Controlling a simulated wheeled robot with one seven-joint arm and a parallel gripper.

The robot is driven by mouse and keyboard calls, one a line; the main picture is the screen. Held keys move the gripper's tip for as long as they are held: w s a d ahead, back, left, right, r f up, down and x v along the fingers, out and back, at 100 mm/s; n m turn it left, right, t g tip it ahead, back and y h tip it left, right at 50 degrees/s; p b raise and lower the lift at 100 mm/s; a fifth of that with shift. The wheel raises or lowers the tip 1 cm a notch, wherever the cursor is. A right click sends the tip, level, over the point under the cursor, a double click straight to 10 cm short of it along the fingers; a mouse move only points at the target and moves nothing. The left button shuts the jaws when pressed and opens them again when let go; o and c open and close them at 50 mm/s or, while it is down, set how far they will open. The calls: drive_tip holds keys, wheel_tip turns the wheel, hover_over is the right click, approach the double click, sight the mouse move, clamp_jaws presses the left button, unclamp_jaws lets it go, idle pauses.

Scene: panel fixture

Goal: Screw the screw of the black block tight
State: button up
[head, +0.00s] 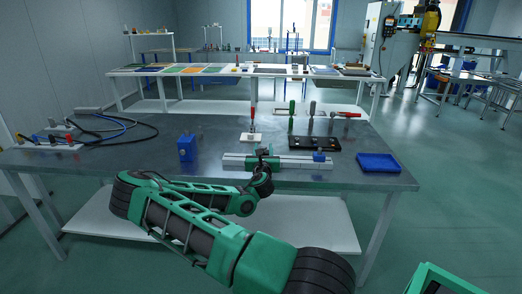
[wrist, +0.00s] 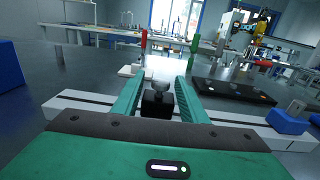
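The black block (wrist: 158,104) stands on the light rail fixture (wrist: 80,99) in the wrist view, with a grey screw (wrist: 158,87) upright in its top. My gripper (wrist: 157,88) has its two green fingers spread, one on each side of the block and screw. Gaps show between the fingers and the block, so it is open. In the head view my gripper (head: 264,156) is over the middle of the rail fixture (head: 300,163) and largely hides the block. Whether the screw is fully seated cannot be told.
A blue block (head: 186,148) stands left of the fixture, and a blue tray (head: 379,163) lies right. A blue piece (head: 319,157) sits on the rail. Cables lie far left.

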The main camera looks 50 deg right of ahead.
drive_tip(key=shift+w+d, duration=0.4)
drive_tip(key=shift+d, duration=0.1)
clamp_jaws()
drive_tip(key=shift+a, duration=0.15)
